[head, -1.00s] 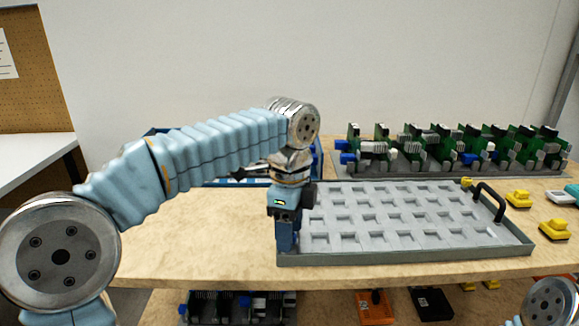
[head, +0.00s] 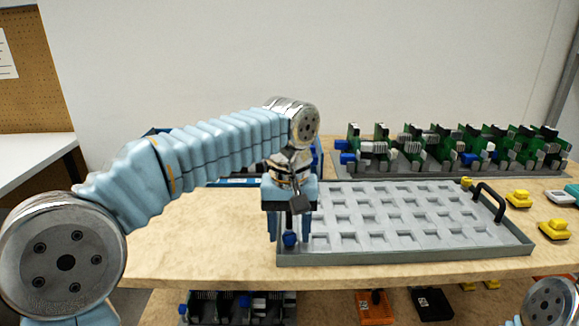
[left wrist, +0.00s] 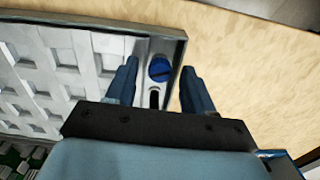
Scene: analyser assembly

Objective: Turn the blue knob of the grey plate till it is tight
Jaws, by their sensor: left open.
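The grey plate (head: 400,258) is a shallow tray with rows of square pockets, lying on the wooden table. Its blue knob (head: 290,239) is at the near left corner. In the left wrist view the knob (left wrist: 160,69) is round with a dark slot line across it, beside a dark oblong slot in the plate. My left gripper (head: 288,228) points down over this corner. It is open, with one finger on each side of the knob and visible gaps to it in the left wrist view (left wrist: 159,78). My right gripper is out of view.
A rack of green circuit boards (head: 450,150) stands behind the plate. A black handle (head: 489,200) rises at the plate's right end. Yellow parts (head: 518,199) lie to the right. The table left of the plate (head: 190,240) is clear. More parts sit on a lower shelf.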

